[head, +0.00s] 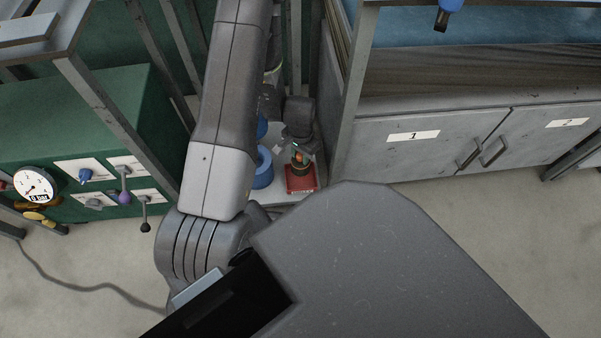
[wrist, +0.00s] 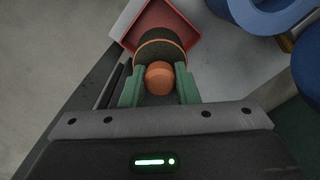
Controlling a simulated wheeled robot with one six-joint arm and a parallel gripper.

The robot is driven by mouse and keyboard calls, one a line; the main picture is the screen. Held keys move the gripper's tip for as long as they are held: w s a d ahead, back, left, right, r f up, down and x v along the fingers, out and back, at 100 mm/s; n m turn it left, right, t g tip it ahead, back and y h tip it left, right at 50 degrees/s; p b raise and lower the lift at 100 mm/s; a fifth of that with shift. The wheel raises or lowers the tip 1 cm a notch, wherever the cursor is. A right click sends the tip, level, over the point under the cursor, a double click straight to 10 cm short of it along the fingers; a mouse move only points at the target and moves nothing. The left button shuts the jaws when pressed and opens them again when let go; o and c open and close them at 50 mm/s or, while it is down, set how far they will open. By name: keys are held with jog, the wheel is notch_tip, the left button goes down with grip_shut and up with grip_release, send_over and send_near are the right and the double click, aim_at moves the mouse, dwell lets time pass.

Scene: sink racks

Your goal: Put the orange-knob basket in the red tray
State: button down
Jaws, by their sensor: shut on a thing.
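The orange-knob basket (wrist: 160,50) is dark and round, with an orange knob (wrist: 159,78) on top. In the wrist view my gripper (wrist: 159,90) has its green fingers on either side of the knob, shut on it. The red tray (wrist: 182,15) lies just beyond and below the basket, which covers part of it. In the head view the tray (head: 300,182) sits on a pale surface, with my gripper (head: 299,146) over it. The basket (head: 299,165) shows small at the tray's back part. I cannot tell whether it touches the tray's floor.
A blue round container (head: 262,168) stands just left of the tray; its rim (wrist: 268,12) shows at the top right of the wrist view. A green cabinet (head: 90,135) with a gauge and knobs is at left. A grey cabinet (head: 430,140) with numbered doors is at right.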

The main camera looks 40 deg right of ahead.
aim_at(300, 167)
jog(key=shift+f+b, duration=1)
jog(key=shift+f, duration=2.6)
jog(key=shift+f, duration=0.2)
jog(key=c, duration=1.1)
grip_release()
notch_tip(300, 167, up, 12)
jog(key=p, duration=0.4)
jog(key=shift+r, duration=0.2)
